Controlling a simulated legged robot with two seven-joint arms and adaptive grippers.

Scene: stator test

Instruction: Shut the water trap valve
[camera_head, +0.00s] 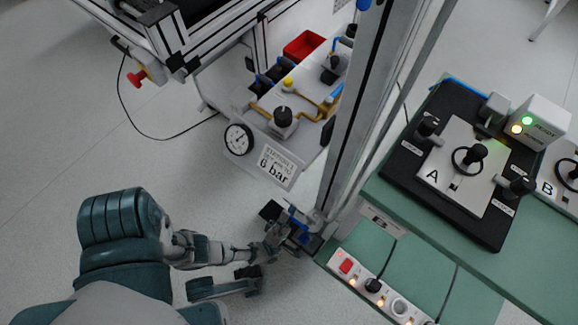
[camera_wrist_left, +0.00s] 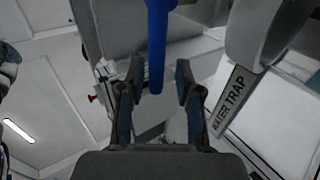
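The valve's blue handle (camera_wrist_left: 157,45) is a straight bar hanging down from the top in the left wrist view. In the head view, a small blue part (camera_head: 299,236) shows low on the upright post, partly crowded by dark parts. My left gripper (camera_head: 260,262) is beside it, coming from the left. In the left wrist view, the left gripper (camera_wrist_left: 158,78) is open, with one finger on each side of the bar and a gap to both. My right gripper is in neither view.
The metal post (camera_head: 352,120) rises close to the left gripper. A gauge panel (camera_head: 270,160) marked 6 bar stands above it. A green bench (camera_head: 440,235) with a power strip (camera_head: 372,285) is at the right. Grey floor is clear at the left.

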